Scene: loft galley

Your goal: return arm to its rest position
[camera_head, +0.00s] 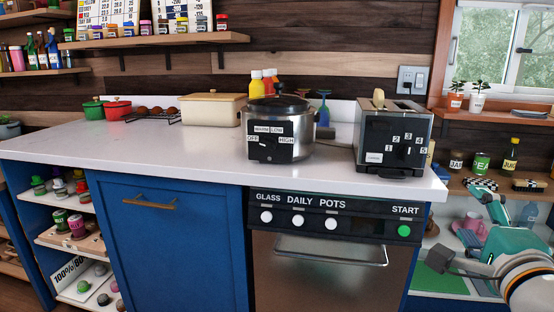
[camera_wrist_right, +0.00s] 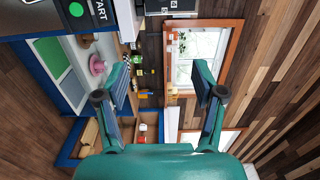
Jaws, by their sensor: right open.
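My right gripper (camera_head: 480,214) is teal and shows at the lower right of the head view, in front of the open shelves right of the counter. In the right wrist view, its two fingers (camera_wrist_right: 160,82) stand wide apart with nothing between them. The gripper is open and empty, and I see no contact with anything. My right arm comes in from the lower right corner of the head view. My left arm and gripper are not in view.
The white counter (camera_head: 200,150) carries a cooker (camera_head: 312,135) and a toaster (camera_head: 425,150). A dishwasher (camera_head: 320,270) is shut below. Right of the counter, shelves hold jars, a green can (camera_head: 481,162) and a pink mug (camera_head: 473,224) near my right gripper. A window (camera_head: 495,50) is above.

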